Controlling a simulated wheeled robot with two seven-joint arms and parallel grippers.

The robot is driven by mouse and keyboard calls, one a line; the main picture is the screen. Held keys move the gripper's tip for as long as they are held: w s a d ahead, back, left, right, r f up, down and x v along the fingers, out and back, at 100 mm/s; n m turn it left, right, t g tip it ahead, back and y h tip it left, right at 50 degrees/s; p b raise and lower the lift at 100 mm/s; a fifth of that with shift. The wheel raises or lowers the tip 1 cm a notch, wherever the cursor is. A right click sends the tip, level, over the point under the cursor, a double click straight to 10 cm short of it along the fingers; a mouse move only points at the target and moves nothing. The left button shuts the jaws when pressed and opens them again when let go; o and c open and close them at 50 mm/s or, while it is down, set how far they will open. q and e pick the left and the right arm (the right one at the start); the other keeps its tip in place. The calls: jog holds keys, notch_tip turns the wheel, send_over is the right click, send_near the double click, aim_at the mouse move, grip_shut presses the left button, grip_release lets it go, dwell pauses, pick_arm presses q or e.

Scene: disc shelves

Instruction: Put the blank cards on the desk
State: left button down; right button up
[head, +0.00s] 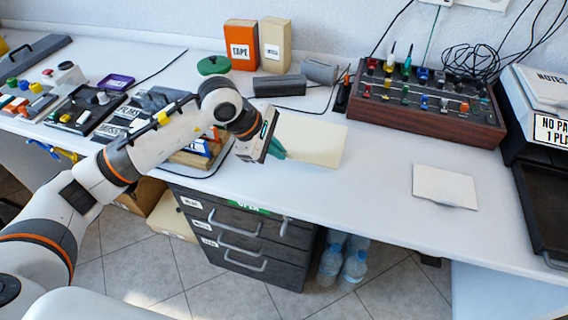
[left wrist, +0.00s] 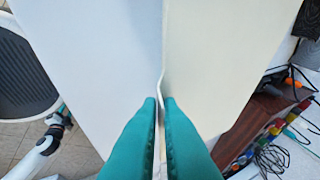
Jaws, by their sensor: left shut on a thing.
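A cream blank card (head: 318,144) shows in the head view over the middle of the desk (head: 370,190). My left gripper (head: 275,150) is at the card's left edge and is shut on it. In the left wrist view, the teal fingers (left wrist: 160,105) pinch the near edge of the card (left wrist: 215,50), which fills the right half. I cannot tell if the card touches the desk. A second pale blank card (head: 445,186) lies on the desk at the right. In the left wrist view, what looks like my right gripper (left wrist: 64,113) is small at the left; its jaws are unclear.
A dark wood-sided control panel (head: 425,105) with knobs and loose cables stands at the back right. A black tray unit (head: 540,190) is at the far right. A TAPE box (head: 241,45) stands at the back. Several small items crowd the left. The desk's front middle is clear.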

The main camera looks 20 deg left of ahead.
pick_arm(q)
notch_tip(320, 180, down, 5)
jog(key=shift+r, duration=0.1)
jog(key=c, duration=1.6)
grip_release()
pick_arm(e)
jog(key=shift+w+r, duration=0.3)
pick_arm(q)
jog(key=v, duration=1.1)
jog(key=shift+s+a+r, duration=0.15)
jog(key=shift+a+r, duration=0.05)
jog(key=shift+r, duration=0.1)
pick_arm(e)
jog(key=shift+s+d+f, duration=0.1)
jog(key=shift+s+f, duration=0.35)
jog(key=shift+f, duration=0.1)
